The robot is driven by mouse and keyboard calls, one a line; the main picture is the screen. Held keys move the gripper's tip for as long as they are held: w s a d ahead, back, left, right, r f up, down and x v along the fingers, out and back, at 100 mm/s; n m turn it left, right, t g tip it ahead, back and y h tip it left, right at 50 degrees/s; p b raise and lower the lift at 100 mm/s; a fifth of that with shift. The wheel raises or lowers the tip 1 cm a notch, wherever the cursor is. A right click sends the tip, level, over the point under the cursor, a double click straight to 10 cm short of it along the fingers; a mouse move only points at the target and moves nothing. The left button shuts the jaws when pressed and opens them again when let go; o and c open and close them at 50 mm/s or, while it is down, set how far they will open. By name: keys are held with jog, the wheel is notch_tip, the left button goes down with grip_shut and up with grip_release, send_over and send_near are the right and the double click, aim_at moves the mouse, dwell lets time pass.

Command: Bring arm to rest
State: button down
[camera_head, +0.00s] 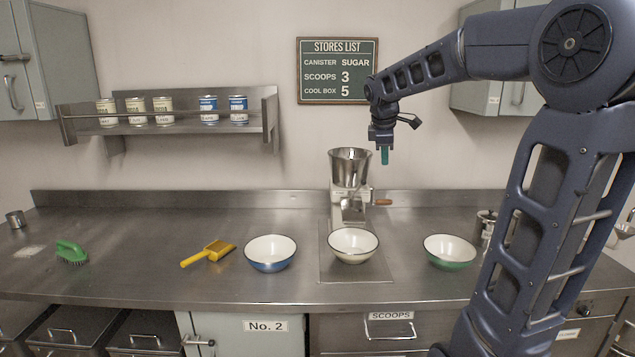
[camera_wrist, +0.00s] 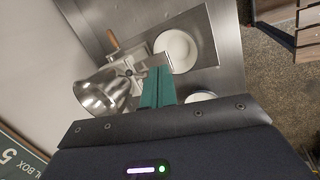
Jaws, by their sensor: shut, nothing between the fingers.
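My gripper (camera_head: 385,156) is raised in the air above the counter, in front of the wall and just up and right of the steel hopper of the mill (camera_head: 350,168). Its green fingers point down and are shut with nothing between them. In the wrist view the shut fingers (camera_wrist: 158,88) show over the counter, beside the hopper (camera_wrist: 103,92). My arm is bent, coming in from the right side of the head view.
A white bowl (camera_head: 353,245) sits under the mill, with a blue bowl (camera_head: 270,253) to its left and a green bowl (camera_head: 449,251) to its right. A yellow brush (camera_head: 209,253) and green brush (camera_head: 71,252) lie left. A shelf (camera_head: 170,127) holds several tins. A stores list sign (camera_head: 338,71) hangs behind.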

jog(key=s+d+f+m, duration=0.2)
jog(key=s+m, duration=0.3)
jog(key=s, duration=0.3)
jog(key=s+d+f+m+y, duration=0.1)
jog(key=s+d+f+m, duration=0.2)
jog(key=s+f+m, duration=0.2)
jog(key=s+d+f+m, duration=0.2)
jog(key=s+m, duration=0.3)
jog(key=s, duration=0.6)
jog(key=shift+s+d+f+m+t+y, duration=0.3)
jog(key=shift+s+f+t+y, duration=0.1)
jog(key=shift+f, duration=0.5)
